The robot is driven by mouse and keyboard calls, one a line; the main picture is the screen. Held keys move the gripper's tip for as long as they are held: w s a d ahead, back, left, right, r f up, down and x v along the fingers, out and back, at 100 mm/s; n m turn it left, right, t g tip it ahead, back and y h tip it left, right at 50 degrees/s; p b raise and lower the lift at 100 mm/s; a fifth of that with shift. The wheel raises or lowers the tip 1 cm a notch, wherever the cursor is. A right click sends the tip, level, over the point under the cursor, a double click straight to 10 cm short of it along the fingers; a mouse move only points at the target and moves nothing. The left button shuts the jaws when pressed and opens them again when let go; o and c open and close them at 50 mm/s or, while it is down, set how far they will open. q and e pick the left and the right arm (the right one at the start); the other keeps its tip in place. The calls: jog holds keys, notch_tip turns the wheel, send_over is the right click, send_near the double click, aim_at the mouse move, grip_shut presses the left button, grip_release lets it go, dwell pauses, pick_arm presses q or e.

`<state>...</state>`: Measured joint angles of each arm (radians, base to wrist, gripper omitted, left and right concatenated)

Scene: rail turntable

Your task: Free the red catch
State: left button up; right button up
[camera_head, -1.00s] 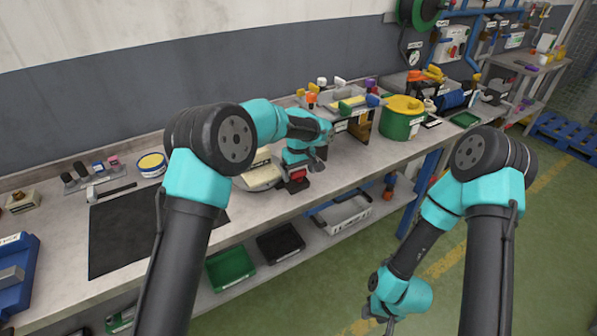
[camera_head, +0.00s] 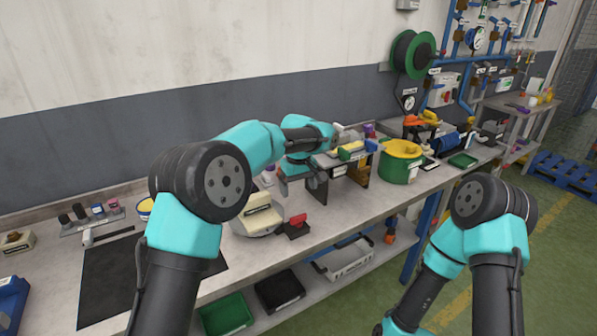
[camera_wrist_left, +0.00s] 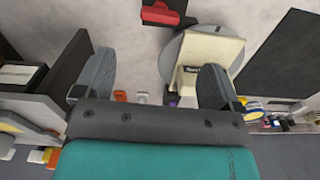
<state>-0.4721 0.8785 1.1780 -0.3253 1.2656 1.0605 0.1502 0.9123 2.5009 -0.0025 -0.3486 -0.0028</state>
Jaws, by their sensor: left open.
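The red catch (camera_head: 298,219) sits on a small black base on the bench, right beside the round grey turntable (camera_head: 240,229). A cream block (camera_head: 258,214) with a label stands on the turntable. My left gripper (camera_head: 296,182) is open and empty, above and behind the catch, apart from it. In the left wrist view, the red catch (camera_wrist_left: 163,13) shows at the top edge, beyond the open fingers (camera_wrist_left: 153,78). The cream block (camera_wrist_left: 207,52) and turntable (camera_wrist_left: 171,67) show behind the right finger there. My right gripper is below the head view's lower edge.
A raised rack (camera_head: 340,160) with small coloured parts stands just right of my left gripper. A green pot with a yellow top (camera_head: 400,163) is further right. A black mat (camera_head: 105,280) covers the left bench. Bins (camera_head: 279,291) sit on the shelf below.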

pick_arm(q)
notch_tip(320, 180, up, 6)
jog(key=shift+f, duration=0.25)
